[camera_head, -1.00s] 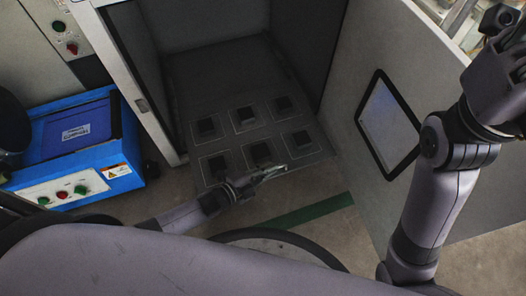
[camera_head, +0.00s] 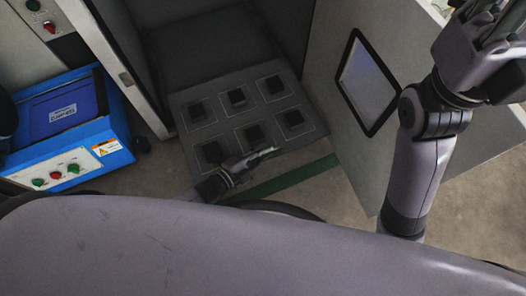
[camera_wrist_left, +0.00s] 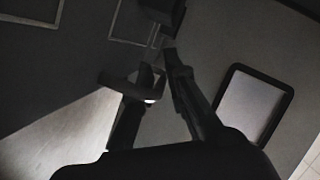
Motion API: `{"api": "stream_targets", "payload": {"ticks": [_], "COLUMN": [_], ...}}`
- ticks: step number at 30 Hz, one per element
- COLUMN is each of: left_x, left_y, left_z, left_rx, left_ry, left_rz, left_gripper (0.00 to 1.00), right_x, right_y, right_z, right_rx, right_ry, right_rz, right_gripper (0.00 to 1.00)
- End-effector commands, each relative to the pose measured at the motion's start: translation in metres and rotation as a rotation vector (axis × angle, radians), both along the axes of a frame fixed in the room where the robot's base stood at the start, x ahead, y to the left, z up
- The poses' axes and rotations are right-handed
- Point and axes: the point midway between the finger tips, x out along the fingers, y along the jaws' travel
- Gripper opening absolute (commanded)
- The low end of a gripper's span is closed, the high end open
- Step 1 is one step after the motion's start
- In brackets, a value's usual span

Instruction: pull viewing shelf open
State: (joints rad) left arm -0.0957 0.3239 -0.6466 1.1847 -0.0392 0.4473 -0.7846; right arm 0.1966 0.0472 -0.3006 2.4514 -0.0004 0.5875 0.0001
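The viewing shelf (camera_head: 222,125) is a grey panel with several dark square pads in two rows. It sticks out of the front of the tall cabinet (camera_head: 205,45), low down. My left gripper (camera_head: 264,154) is at the shelf's front edge. In the left wrist view its two dark fingers (camera_wrist_left: 160,68) converge, with a narrow gap at the tips beside a dark bar-like part. Whether they grip that part is too dark to tell. My right gripper (camera_head: 496,28) is raised at the upper right, away from the shelf; its fingers are partly cut off.
The cabinet's door (camera_head: 325,60) stands open on the right, with a black-framed window (camera_head: 368,85); my right arm is in front of it. A blue box (camera_head: 75,125) with buttons is on the left. A green floor strip (camera_head: 290,178) runs before the shelf.

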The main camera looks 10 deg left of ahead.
Motion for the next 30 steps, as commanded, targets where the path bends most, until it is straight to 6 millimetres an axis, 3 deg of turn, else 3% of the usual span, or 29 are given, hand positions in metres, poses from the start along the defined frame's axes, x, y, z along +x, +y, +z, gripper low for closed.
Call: {"api": "stream_targets", "payload": {"ticks": [11, 24, 30], "left_x": [-0.004, -0.069, -0.088], "left_y": [0.004, 0.054, 0.069], "left_z": [0.000, 0.018, 0.024], "left_rx": [0.000, 0.002, 0.000], "left_ry": [0.002, 0.003, 0.001], "left_rz": [0.001, -0.001, -0.001], "left_gripper": [0.16, 0.16, 0.16], "right_x": [0.000, 0.000, 0.000], "right_y": [0.000, 0.000, 0.000], "right_z": [0.000, 0.000, 0.000], "right_rx": [-0.001, 0.000, 0.000], "right_ry": [0.000, -0.001, -0.001], "right_rz": [-0.001, -0.001, 0.000], "right_gripper": [0.40, 0.40, 0.40]}}
